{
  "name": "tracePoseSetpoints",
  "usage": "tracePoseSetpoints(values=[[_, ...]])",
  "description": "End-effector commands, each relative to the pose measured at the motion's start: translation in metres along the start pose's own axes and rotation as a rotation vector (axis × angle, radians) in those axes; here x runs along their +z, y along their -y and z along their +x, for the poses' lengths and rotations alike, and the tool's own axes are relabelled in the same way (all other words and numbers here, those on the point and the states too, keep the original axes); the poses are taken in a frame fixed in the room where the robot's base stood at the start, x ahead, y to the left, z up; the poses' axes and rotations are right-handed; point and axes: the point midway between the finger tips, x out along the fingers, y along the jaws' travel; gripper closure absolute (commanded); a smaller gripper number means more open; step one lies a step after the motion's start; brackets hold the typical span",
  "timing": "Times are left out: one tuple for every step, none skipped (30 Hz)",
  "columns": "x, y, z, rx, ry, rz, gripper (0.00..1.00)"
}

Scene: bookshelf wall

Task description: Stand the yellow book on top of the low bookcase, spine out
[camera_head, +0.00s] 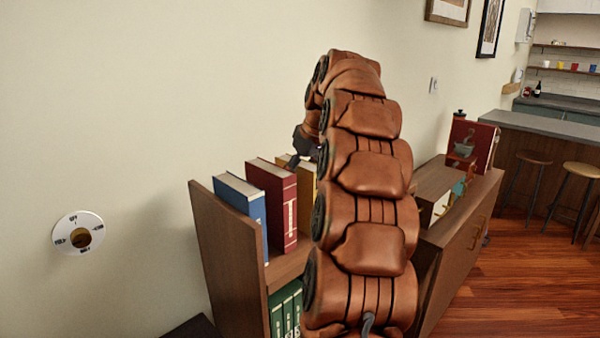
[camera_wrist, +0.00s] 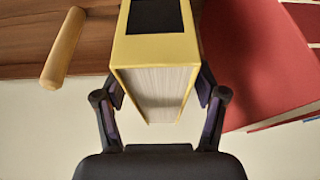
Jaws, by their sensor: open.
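The yellow book (camera_wrist: 158,50) fills the middle of the wrist view, its pale page edges toward the camera and a black patch on its yellow face. My gripper (camera_wrist: 160,90) has one finger on each side of it and is open around it; contact is too close to judge. In the head view, the yellow book (camera_head: 308,182) stands on top of the low bookcase (camera_head: 228,250), right of a red book (camera_head: 273,203) and a blue book (camera_head: 243,205). My arm hides its right part.
The red book (camera_wrist: 262,65) is close at right in the wrist view; a rounded wooden bar (camera_wrist: 63,48) is at left. Green volumes (camera_head: 286,308) fill the shelf below. A cabinet (camera_head: 465,235) stands right of my arm. The wall is close behind.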

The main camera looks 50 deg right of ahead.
Motion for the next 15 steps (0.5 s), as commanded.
tracePoseSetpoints(values=[[0.000, 0.000, 0.000, 0.000, 0.000, 0.000, 0.30], [0.000, 0.000, 0.000, 0.000, 0.000, 0.000, 0.30], [0.000, 0.000, 0.001, 0.000, 0.001, 0.000, 0.30], [0.000, 0.000, 0.001, 0.000, 0.001, 0.000, 0.30], [0.000, 0.000, 0.000, 0.000, 0.001, 0.000, 0.30], [0.000, 0.000, 0.000, 0.000, 0.001, 0.000, 0.30], [0.000, 0.000, -0.002, 0.000, 0.000, 0.000, 0.30], [0.000, 0.000, -0.003, 0.001, 0.000, 0.000, 0.30], [0.000, 0.000, -0.005, 0.001, -0.001, 0.000, 0.30], [-0.001, -0.001, -0.007, 0.001, -0.001, 0.000, 0.30], [-0.001, -0.001, -0.010, 0.001, -0.001, -0.001, 0.30], [-0.001, -0.001, -0.015, 0.001, -0.001, -0.001, 0.30], [-0.001, -0.001, -0.019, 0.002, -0.002, -0.001, 0.30], [-0.001, -0.001, -0.023, 0.002, -0.002, -0.001, 0.30], [-0.001, -0.001, -0.028, 0.003, -0.003, 0.000, 0.30]])
